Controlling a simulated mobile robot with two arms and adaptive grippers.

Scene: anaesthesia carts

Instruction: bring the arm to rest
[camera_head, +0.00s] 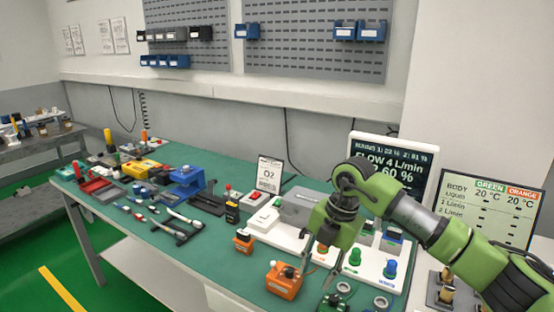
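My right arm comes in from the right, green with dark joints. Its gripper (316,272) points down over the front of the green-topped bench (222,262), above the white panel. Its two fingers look spread apart, and I see nothing held between them. My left arm and gripper are out of view.
The white panel carries a green knob (354,257) and a blue knob (390,268). A smaller orange block (243,241) stands to the left. A dark monitor (412,164) and a text screen (489,212) stand behind my arm. Tools crowd the bench's left; its front middle is clearer.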

